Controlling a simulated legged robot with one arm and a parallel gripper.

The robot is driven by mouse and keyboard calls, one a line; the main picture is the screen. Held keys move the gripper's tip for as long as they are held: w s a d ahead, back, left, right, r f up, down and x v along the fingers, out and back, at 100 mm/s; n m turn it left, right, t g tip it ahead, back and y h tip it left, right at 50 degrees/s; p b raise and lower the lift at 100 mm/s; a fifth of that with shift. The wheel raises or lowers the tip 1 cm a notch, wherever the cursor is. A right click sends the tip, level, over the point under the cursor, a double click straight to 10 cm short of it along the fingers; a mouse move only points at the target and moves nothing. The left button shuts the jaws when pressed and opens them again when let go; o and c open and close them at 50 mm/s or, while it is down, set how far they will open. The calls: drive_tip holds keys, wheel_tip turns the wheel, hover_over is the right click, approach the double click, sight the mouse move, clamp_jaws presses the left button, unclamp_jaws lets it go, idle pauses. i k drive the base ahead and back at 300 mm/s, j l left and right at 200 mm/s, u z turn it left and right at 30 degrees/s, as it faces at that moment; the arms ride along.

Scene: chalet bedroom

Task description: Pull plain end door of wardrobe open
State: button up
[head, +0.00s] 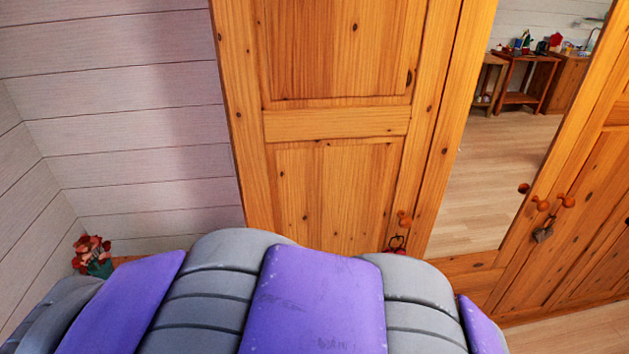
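The wardrobe is orange-brown knotty pine and stands ahead, running off to the right. Its plain end door (338,125) is the left one, with two wooden panels and no mirror. It looks shut. A round wooden knob (404,218) sits low on its right side, and a small red ornament (396,245) hangs by it on a dark loop. The foreground hides the door's bottom. My gripper is not in this view, so I cannot tell its state.
A mirror door (490,170) right of the plain door reflects the room. Farther right is another panelled door (590,215) with a knob (567,201); a grey ornament (543,234) hangs nearby. A white plank wall (130,110) and red flowers (92,250) are at left.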

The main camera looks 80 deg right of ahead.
sight(333, 105)
drive_tip(key=j+z, duration=0.15)
drive_tip(key=z, duration=2.9)
drive_tip(key=j+u, duration=0.2)
drive_tip(key=u, duration=0.15)
